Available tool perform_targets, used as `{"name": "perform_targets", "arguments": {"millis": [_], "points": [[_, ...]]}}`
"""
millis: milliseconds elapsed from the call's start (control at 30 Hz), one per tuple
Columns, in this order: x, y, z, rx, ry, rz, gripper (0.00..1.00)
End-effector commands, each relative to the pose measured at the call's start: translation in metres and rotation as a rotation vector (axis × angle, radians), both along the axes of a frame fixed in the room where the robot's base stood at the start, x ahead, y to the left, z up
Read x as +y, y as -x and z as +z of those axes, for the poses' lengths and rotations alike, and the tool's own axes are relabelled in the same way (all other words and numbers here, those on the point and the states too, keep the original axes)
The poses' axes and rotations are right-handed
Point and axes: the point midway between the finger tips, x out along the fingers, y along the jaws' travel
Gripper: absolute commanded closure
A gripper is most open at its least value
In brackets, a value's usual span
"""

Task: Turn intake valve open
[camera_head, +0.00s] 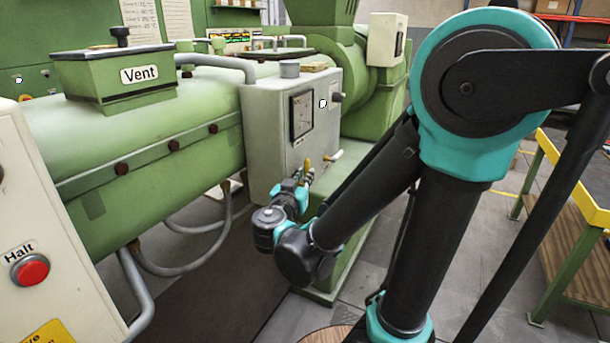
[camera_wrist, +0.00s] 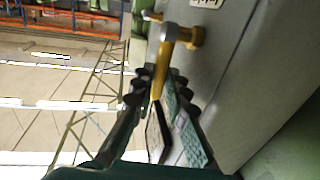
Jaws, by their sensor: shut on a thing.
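A yellow valve (camera_wrist: 178,36) sticks out from the grey panel in the wrist view. Its yellow handle (camera_wrist: 157,82) runs down between the fingers of my gripper (camera_wrist: 160,90), which is shut on it. In the head view the yellow valve (camera_head: 308,165) shows low on the front of the grey box (camera_head: 262,135), with my gripper (camera_head: 304,181) at it. The finger contact is too small to make out there. I cannot read a label that names the valve.
A second small lever (camera_head: 334,156) is just right of the valve. A dial gauge (camera_head: 301,115) sits above it. A yellow-edged bench (camera_head: 575,180) is at right.

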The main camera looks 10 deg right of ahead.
Motion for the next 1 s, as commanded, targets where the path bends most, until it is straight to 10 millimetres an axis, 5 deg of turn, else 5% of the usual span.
{"name": "perform_targets", "arguments": {"millis": [533, 567, 700, 1000], "points": [[0.0002, 0.0009, -0.0017, -0.010, 0.006, 0.000, 1.00], [0.0002, 0.0009, -0.0017, -0.010, 0.006, 0.000, 0.83], [0.0002, 0.0008, -0.0013, -0.010, 0.007, 0.000, 0.65], [0.0006, 0.0010, -0.0010, -0.011, 0.008, 0.000, 0.65]]}}
